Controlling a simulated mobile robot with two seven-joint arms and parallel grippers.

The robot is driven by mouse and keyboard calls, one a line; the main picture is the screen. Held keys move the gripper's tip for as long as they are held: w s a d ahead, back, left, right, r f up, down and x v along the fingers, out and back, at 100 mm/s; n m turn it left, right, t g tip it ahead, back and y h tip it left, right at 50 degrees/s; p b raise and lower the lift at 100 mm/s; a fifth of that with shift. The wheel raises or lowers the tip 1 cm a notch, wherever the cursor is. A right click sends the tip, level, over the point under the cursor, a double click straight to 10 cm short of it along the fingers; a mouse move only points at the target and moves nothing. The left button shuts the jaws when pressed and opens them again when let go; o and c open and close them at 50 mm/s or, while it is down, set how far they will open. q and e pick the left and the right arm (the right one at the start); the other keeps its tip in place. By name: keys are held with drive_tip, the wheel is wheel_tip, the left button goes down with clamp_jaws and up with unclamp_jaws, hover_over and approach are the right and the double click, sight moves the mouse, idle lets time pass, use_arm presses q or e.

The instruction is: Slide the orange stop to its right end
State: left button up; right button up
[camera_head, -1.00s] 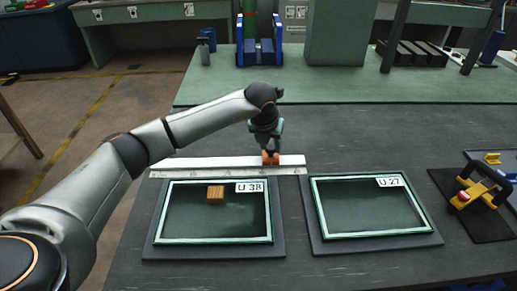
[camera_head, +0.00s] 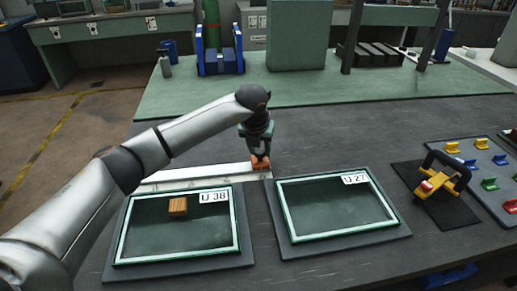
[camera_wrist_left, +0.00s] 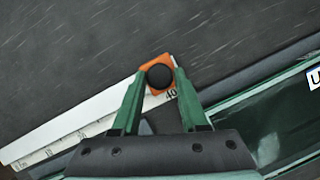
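The orange stop (camera_head: 260,162) sits on the white ruler (camera_head: 205,175), close to the ruler's right end in the head view. In the left wrist view the orange stop (camera_wrist_left: 151,68) has a round black knob (camera_wrist_left: 160,76) and lies by the "40" mark at the end of the ruler (camera_wrist_left: 70,123). My left gripper (camera_head: 259,153) reaches down onto it from above. In the left wrist view the green fingers of the left gripper (camera_wrist_left: 161,80) close on the knob from both sides. My right gripper is not in view.
Two green-rimmed frames, marked U 38 (camera_head: 122,240) and U 27 (camera_head: 290,238), lie in front of the ruler. A wooden block (camera_head: 178,207) is in the U 38 frame. A yellow clamp (camera_head: 445,175) and a panel of coloured knobs (camera_head: 483,170) are at the right.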

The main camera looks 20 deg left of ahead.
use_arm(q)
drive_tip(key=o, duration=0.3)
drive_tip(key=shift+w+d+r, duration=0.15)
drive_tip(key=shift+d, duration=0.15)
drive_tip(key=shift+o, duration=0.7)
drive_tip(key=shift+a, duration=0.1)
drive_tip(key=v, duration=1.2)
drive_tip(key=shift+s+r+b, duration=0.2)
drive_tip(key=shift+b, duration=0.2)
